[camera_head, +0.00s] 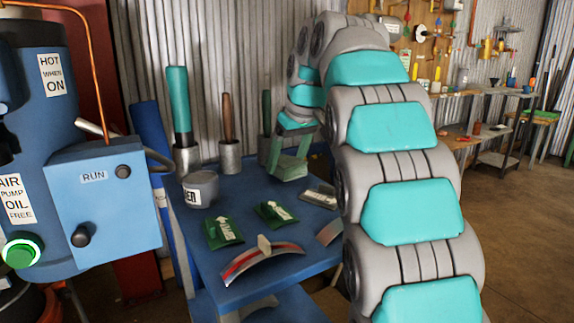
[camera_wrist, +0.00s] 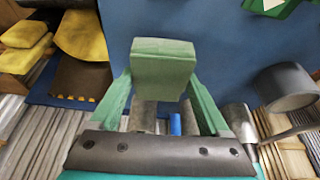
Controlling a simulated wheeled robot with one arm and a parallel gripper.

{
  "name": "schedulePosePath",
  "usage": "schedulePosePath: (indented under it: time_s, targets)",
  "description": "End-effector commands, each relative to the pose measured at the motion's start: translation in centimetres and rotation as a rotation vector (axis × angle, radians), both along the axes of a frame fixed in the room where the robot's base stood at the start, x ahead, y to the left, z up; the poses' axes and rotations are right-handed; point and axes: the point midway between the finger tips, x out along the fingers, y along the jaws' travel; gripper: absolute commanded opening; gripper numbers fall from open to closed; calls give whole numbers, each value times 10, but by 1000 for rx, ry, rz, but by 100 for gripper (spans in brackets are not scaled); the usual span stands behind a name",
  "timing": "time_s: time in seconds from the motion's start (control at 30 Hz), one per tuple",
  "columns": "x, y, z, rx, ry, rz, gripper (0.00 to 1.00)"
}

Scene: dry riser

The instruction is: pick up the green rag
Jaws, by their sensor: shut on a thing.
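My gripper (camera_wrist: 163,88) is shut on a pale green, block-shaped thing that looks like the folded green rag (camera_wrist: 163,65). The rag sits between the two green fingertips in the wrist view, with blue tabletop behind it. In the head view my gripper (camera_head: 289,160) points down over the back right part of the blue table (camera_head: 200,254). The rag is hard to tell from the green fingers there. I cannot tell how far the rag is above the tabletop.
A grey pot (camera_head: 200,189) and several metal cups with handled tools (camera_head: 229,154) stand at the table's back. Two green packets (camera_head: 275,213) and a curved red-and-silver piece (camera_head: 262,260) lie in front. A blue machine (camera_head: 105,195) stands left. Yellow cloth-like pieces (camera_wrist: 82,38) show in the wrist view.

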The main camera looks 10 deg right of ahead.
Motion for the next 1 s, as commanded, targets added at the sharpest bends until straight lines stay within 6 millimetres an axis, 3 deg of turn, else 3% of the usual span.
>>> schedulePosePath:
  time_s: [0.5, 1.0]
  targets:
    - [0, 0, 24, 0, -1, -1, 26]
    - [-36, -2, 26, 0, 0, -1, 26]
